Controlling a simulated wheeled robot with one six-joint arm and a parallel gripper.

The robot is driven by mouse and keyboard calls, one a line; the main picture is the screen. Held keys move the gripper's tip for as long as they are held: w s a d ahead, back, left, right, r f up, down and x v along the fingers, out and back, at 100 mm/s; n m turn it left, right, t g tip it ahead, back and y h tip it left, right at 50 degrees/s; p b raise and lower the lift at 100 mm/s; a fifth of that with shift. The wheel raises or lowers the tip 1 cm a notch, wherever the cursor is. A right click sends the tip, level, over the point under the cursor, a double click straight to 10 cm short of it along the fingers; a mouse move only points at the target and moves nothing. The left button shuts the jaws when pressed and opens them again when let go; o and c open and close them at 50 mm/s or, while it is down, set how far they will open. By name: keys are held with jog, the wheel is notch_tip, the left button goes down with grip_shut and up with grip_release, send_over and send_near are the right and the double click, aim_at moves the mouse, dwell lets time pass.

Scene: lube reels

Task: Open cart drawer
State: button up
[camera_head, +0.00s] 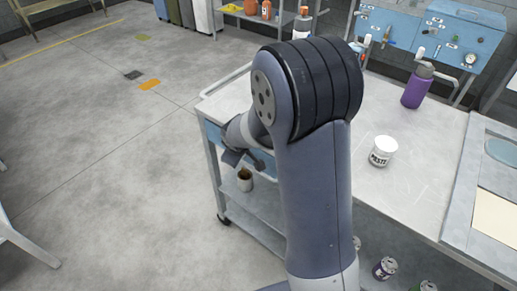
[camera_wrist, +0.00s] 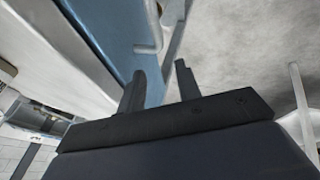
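The cart (camera_head: 235,105) has a pale top with a blue drawer front (camera_head: 268,160) below its edge, partly hidden by my arm. In the wrist view the blue drawer face (camera_wrist: 118,35) runs diagonally past my fingers, with a grey handle (camera_wrist: 172,18) beside it. The drawer looks shut, though my arm hides much of it. My gripper (camera_wrist: 159,68) is open, its two fingers apart with nothing seen held. Its fingertips are close to the drawer face and handle; contact cannot be told. In the head view only part of the gripper shows, beside the cart.
A white paste can (camera_head: 382,152) and a purple bottle (camera_head: 417,88) stand on the cart top. A small container (camera_head: 245,180) and several cans sit on the lower shelf. Open concrete floor (camera_head: 100,150) lies left of the cart. A blue panel (camera_head: 440,35) stands behind.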

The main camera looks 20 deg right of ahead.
jog(key=s+d+r+m+g+h+p, duration=0.1)
jog(key=s+d+r+g+p, duration=0.1)
jog(key=s+r+p, duration=0.15)
jog(key=s+d+r+m+g+p, duration=0.1)
jog(key=s+d+r+g+p, duration=0.15)
jog(key=r+p, duration=0.25)
jog(key=f, duration=0.7)
jog(key=d+f+p, duration=0.1)
jog(key=f, duration=0.3)
jog(key=shift+w, duration=0.2)
grip_shut()
